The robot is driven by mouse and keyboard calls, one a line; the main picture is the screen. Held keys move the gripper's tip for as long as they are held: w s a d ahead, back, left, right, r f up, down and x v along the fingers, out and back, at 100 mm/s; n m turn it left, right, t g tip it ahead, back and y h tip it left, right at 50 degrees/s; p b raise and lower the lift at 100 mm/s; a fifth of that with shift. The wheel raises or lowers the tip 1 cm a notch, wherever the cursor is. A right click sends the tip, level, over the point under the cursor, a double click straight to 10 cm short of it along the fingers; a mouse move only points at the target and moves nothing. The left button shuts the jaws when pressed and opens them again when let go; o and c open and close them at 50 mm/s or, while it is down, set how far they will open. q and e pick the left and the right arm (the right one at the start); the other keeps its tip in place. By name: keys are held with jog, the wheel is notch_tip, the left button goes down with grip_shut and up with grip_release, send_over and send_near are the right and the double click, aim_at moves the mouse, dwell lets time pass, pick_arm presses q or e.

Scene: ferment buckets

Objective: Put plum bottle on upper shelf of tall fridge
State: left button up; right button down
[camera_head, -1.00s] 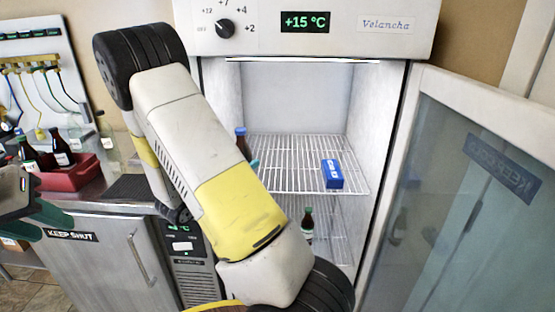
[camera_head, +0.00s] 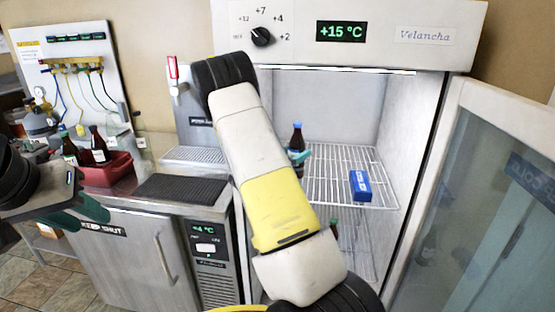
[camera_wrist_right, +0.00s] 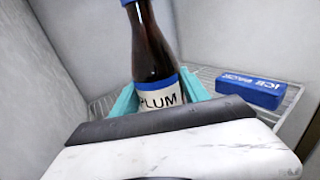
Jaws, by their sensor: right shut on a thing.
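The plum bottle is dark brown with a blue cap; it shows in the head view (camera_head: 297,138) and in the right wrist view (camera_wrist_right: 152,45), where its label reads PLUM. My right gripper (camera_head: 302,156) is shut on it, with teal fingers on both sides of the label in the wrist view (camera_wrist_right: 160,95). The bottle is upright inside the open tall fridge (camera_head: 350,22), at the upper wire shelf (camera_head: 335,172). Whether its base touches the shelf is hidden. My left gripper (camera_head: 85,212) is at the left edge, partly cut off, and its jaws are unclear.
A blue ice pack (camera_head: 360,186) lies on the upper shelf, right of the bottle, also in the wrist view (camera_wrist_right: 250,90). The fridge door (camera_head: 490,200) stands open at right. A low fridge (camera_head: 130,255) and a red crate (camera_head: 108,173) with bottles are at left.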

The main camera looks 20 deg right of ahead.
jog(key=shift+w+d+f, duration=0.1)
jog(key=shift+d+f, duration=0.05)
jog(key=shift+f, duration=0.7)
jog(key=shift+w+d+f, duration=0.1)
jog(key=shift+f, duration=0.75)
jog(key=c, duration=0.6)
grip_release()
jog(key=shift+s+f, duration=0.1)
jog(key=shift+f, duration=0.1)
jog(key=shift+o, duration=0.2)
jog(key=shift+r, duration=0.1)
